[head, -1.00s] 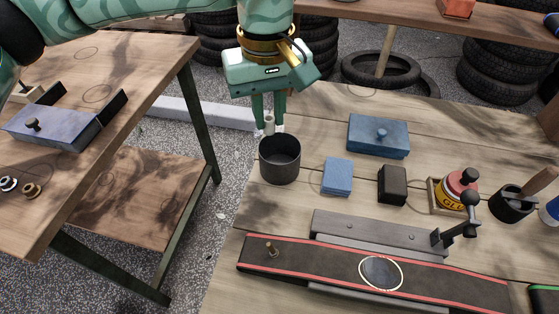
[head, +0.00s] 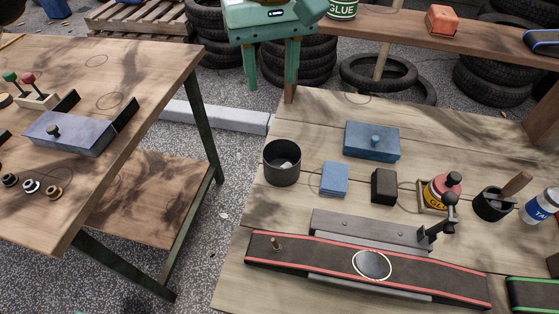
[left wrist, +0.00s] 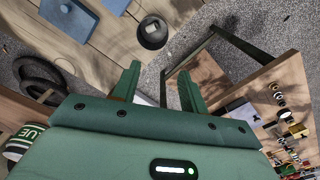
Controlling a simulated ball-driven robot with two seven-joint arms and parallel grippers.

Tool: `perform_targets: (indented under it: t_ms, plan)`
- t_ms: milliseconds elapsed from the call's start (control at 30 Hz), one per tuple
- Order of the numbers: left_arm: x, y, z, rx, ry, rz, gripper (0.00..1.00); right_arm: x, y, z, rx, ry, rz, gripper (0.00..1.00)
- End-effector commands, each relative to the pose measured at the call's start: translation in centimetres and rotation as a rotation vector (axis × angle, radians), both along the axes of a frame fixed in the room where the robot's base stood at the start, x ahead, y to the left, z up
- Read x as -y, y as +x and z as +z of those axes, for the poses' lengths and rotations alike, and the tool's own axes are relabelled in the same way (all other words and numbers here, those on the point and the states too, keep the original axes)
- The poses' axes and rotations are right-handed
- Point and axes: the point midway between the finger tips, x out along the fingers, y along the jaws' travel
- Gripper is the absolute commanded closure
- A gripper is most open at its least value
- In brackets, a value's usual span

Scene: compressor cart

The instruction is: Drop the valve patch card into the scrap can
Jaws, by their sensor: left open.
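The scrap can (head: 282,178) is a dark round open pot on the wooden workbench, near its left edge. A small pale piece, seemingly the valve patch card (head: 286,165), lies inside it, partly hidden by the wall. The can also shows in the left wrist view (left wrist: 154,42), with the pale piece (left wrist: 151,28) inside. My left gripper (head: 271,85) is open and empty, raised beyond the can and apart from it. Its spread fingers show in the left wrist view (left wrist: 159,72). My right gripper is not in view.
A blue cloth stack (head: 334,179), dark block (head: 384,186) and blue lidded box (head: 372,141) stand right of the can. A glue pot (head: 441,191) stands further right. A belt strip (head: 320,257) lies in front. A second table (head: 150,110) stands left across a gap.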

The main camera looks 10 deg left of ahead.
Motion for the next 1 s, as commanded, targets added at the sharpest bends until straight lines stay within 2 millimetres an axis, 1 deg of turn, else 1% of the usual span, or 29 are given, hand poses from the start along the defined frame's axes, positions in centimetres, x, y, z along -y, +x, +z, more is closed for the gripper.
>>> perform_targets:
  t_ms: [33, 100, 200, 300, 433, 1000]
  plan:
    - [0.0, -0.1, 1.9, 0.008, 0.001, 0.001, 0.57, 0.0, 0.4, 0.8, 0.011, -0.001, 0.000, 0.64]
    - [0.0, -0.1, 3.3, 0.005, 0.002, 0.002, 0.57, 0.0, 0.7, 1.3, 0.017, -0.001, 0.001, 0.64]
    - [0.0, -0.1, 4.7, 0.004, 0.001, 0.001, 0.57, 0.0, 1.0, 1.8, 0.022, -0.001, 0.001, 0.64]
    - [0.0, 0.0, 5.5, 0.001, 0.001, -0.001, 0.57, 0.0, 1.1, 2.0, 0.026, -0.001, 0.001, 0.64]
    - [0.0, 0.0, 5.7, -0.001, 0.000, -0.001, 0.57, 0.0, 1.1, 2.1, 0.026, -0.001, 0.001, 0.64]
    - [0.0, 0.0, 5.7, -0.002, 0.001, 0.000, 0.57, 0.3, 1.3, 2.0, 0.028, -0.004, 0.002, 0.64]
